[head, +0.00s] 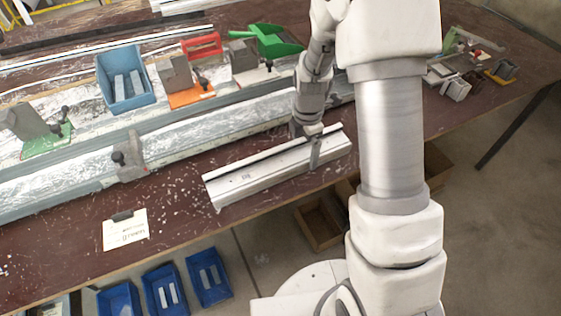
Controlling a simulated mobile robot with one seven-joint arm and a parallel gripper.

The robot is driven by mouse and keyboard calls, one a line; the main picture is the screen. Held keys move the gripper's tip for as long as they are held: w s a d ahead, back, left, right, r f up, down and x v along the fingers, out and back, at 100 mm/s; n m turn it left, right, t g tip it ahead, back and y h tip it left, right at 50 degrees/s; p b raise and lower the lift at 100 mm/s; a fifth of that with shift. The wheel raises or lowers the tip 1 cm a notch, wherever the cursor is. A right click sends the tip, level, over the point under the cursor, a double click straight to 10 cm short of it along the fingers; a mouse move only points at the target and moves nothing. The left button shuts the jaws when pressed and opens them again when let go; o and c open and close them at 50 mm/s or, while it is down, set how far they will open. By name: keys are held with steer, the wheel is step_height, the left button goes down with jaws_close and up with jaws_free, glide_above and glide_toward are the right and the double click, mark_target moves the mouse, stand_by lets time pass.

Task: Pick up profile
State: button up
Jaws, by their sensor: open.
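A silver-white metal profile (250,181) lies on the dark red-brown bench, near its front edge, in the head view. It runs at a slant from lower left to upper right. My gripper (314,148) is at the right part of the profile, coming down from above. One finger shows in front of the profile's near side. The other finger is hidden behind the profile or the wrist. The gripper is open, and I cannot tell whether its fingers touch the profile.
Behind the profile is a long foil-covered rail (200,135) with a grey clamp (129,158). A blue bin (125,78), red-orange and green fixtures stand further back. A paper card (125,230) lies front left. Metal parts (455,85) sit at the far right. Bare bench lies right of the profile.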

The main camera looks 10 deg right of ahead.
steer(key=shift+f, duration=0.45)
steer(key=shift+c, duration=0.2)
jaws_close()
